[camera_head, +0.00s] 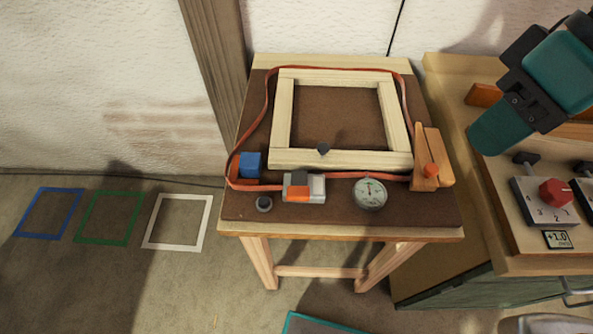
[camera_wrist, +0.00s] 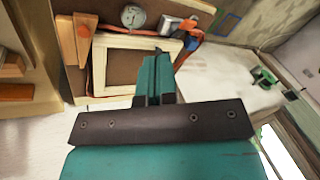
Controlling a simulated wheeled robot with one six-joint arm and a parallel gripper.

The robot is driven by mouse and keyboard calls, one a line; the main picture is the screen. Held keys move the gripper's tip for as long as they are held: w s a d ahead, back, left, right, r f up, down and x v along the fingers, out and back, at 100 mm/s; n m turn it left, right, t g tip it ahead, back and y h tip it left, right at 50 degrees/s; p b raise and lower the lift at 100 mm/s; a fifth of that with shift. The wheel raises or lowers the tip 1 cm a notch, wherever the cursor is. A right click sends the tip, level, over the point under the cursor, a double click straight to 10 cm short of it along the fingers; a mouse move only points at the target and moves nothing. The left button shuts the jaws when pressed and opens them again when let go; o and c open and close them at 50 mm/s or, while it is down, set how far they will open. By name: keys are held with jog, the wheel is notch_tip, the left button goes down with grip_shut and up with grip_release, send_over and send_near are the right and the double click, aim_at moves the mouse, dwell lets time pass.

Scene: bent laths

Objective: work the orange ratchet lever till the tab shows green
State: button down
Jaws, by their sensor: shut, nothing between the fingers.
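The ratchet (camera_head: 312,183) is a grey block with an orange lever (camera_head: 298,194) on its front, at the front of the brown board. It also shows small in the wrist view (camera_wrist: 171,23). An orange-red strap (camera_head: 265,100) runs from it around a pale wooden frame (camera_head: 281,115). I cannot make out a green tab. My gripper (camera_wrist: 156,62) is shut and empty in the wrist view, its teal fingers pointing over the frame, apart from the ratchet in that picture. My teal arm shows at the upper right in the head view; the fingertips do not show clearly there.
A round gauge (camera_head: 369,194) stands right of the ratchet, a wooden wedge piece (camera_head: 427,165) farther right. A blue block (camera_head: 250,165) and a dark round knob (camera_head: 264,204) are left. A red-knobbed control box (camera_head: 545,202) sits on the right bench. Floor at left is clear except coloured outlines.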

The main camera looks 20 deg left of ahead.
aim_at(296, 191)
jog(key=w+a+n+g+h+p, duration=0.25)
jog(key=w+a+n, duration=0.4)
jog(key=a, duration=0.45)
jog(key=w+a+f+n+g+h+p, duration=0.1)
jog(key=a+f+n, duration=0.4)
jog(key=a, duration=0.5)
notch_tip(296, 191, down, 2)
jog(key=shift+a+f+h+p, duration=0.1)
jog(key=shift+a+h+p, duration=0.3)
jog(key=shift+h, duration=0.35)
jog(key=p+x, duration=0.2)
jog(key=x, duration=1.2)
jog(key=shift+s+d, duration=0.1)
jog(key=shift+s, duration=0.05)
